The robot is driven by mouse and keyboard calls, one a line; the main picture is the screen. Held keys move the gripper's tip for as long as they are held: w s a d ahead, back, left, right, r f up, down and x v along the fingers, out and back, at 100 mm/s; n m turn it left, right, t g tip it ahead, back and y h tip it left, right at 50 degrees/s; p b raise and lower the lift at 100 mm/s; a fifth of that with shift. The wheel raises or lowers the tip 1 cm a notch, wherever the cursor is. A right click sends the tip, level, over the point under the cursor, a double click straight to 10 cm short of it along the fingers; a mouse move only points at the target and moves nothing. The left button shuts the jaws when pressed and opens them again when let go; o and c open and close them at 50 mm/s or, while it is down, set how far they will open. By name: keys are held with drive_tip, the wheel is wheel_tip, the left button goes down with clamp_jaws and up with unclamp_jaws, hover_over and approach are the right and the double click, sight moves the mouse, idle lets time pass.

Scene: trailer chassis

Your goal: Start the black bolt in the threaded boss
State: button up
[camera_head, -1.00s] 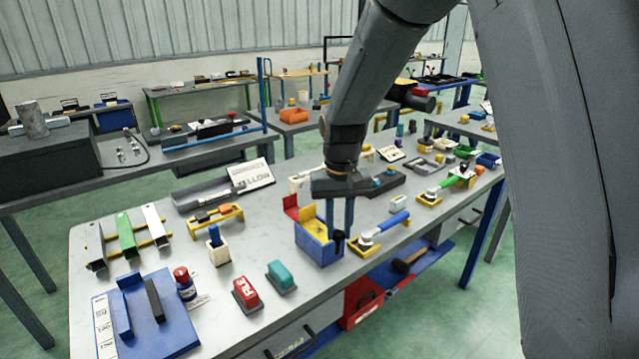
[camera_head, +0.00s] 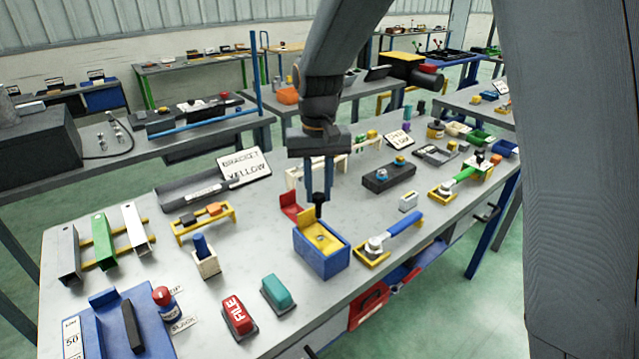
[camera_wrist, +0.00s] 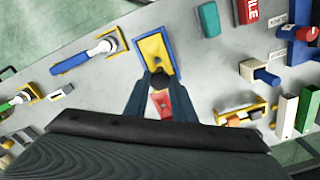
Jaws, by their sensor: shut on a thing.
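The black bolt (camera_head: 319,198) is between the fingers of my gripper (camera_head: 319,190), which is shut on it. Its dark round head also shows between the fingertips in the wrist view (camera_wrist: 160,82). The blue box (camera_head: 322,262) with a yellow inside or top (camera_head: 325,243) stands below. A small round grey feature (camera_head: 320,237) on the yellow surface looks like the threaded boss; its thread is too small to make out. The bolt appears above the box's back part, apart from the boss. In the wrist view, the fingers partly cover the box (camera_wrist: 140,45).
A red part (camera_head: 291,205) is beside the box at the back left. A blue-handled tool (camera_head: 405,231) in a yellow tray is close on the right. A red FILE block (camera_head: 238,315) and a teal block (camera_head: 277,292) are at the front left. Bare table lies between.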

sight(321, 196)
drive_tip(key=shift+d+p, duration=0.3)
drive_tip(key=shift+f+b, duration=1.2)
drive_tip(key=shift+f, duration=2.1)
drive_tip(key=shift+p, duration=0.55)
drive_tip(key=shift+f+b, duration=1)
drive_tip(key=shift+f, duration=1.2)
drive_tip(key=o, duration=1.1)
drive_tip(key=shift+r, duration=0.1)
drive_tip(key=shift+c, duration=0.2)
drive_tip(key=shift+r+p, duration=2.6)
drive_tip(key=shift+r, duration=0.8)
